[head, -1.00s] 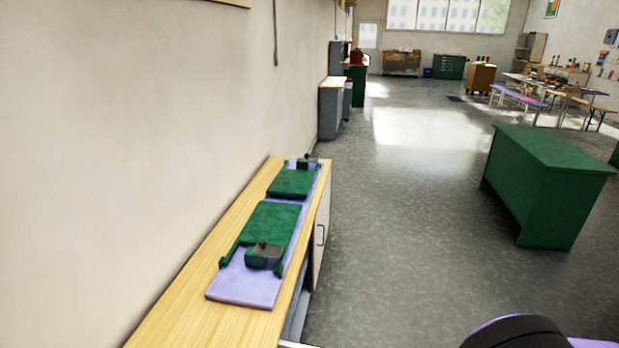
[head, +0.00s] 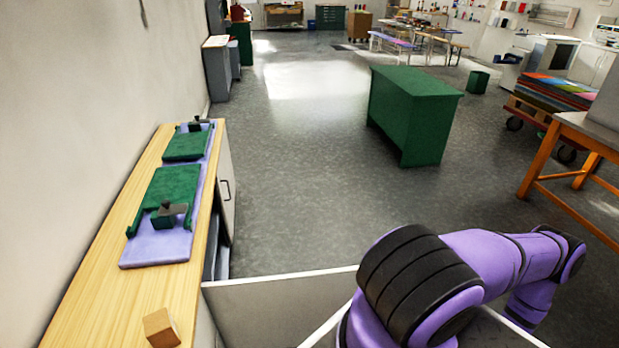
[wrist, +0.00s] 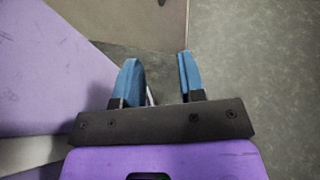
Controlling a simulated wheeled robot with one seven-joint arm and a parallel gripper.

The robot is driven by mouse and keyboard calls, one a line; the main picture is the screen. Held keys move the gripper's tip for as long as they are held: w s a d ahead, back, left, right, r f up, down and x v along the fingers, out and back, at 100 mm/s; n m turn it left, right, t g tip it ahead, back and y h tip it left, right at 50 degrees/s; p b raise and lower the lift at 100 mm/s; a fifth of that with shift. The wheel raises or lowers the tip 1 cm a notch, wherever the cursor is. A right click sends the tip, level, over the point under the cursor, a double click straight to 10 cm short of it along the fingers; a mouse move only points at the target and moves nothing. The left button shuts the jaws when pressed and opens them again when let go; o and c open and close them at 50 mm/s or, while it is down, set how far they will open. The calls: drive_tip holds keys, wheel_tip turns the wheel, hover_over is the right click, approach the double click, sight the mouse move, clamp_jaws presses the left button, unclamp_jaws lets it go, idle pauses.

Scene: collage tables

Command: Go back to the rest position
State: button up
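My gripper (wrist: 158,80) shows in the wrist view with its two blue fingers apart and nothing between them. It points down past a pale panel toward the grey floor. In the head view my purple arm with black bands is folded at the lower right, and the gripper itself is hidden there.
A wooden counter (head: 100,262) along the left wall bears a lilac board with green pieces (head: 170,190) and a small wooden block (head: 161,328). A green cabinet (head: 413,112) stands mid-floor. An orange-legged table (head: 535,180) is at the right. The grey floor (head: 290,175) between is clear.

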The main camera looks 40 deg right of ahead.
drive_tip(key=w+d+r+n+y, duration=0.4)
drive_tip(key=w+d+r, duration=0.2)
drive_tip(key=r, duration=0.4)
drive_tip(key=w+d+r+n+y, duration=0.3)
drive_tip(key=w+d+r+n, duration=0.3)
drive_tip(key=r, duration=0.4)
drive_tip(key=w+a+r+n+g+y, duration=0.2)
drive_tip(key=w+r+n+g, duration=0.15)
drive_tip(key=w+r, duration=0.7)
drive_tip(key=w+a+r+n+g+y, duration=0.25)
drive_tip(key=w+r+n, duration=0.35)
drive_tip(key=r, duration=0.8)
drive_tip(key=w+a+r+n+g+h, duration=0.1)
drive_tip(key=w+a+r+n+g, duration=0.3)
drive_tip(key=a+r, duration=0.6)
drive_tip(key=w+a+r+n+g+h, duration=0.25)
drive_tip(key=a+r+n, duration=0.25)
drive_tip(key=a+r, duration=0.5)
drive_tip(key=s+a+r+n+t+h, duration=0.4)
drive_tip(key=s+a+r+n, duration=0.6)
drive_tip(key=s+a+r, duration=0.3)
drive_tip(key=a+h, duration=0.1)
drive_tip(key=a, duration=0.2)
drive_tip(key=shift+a, duration=0.4)
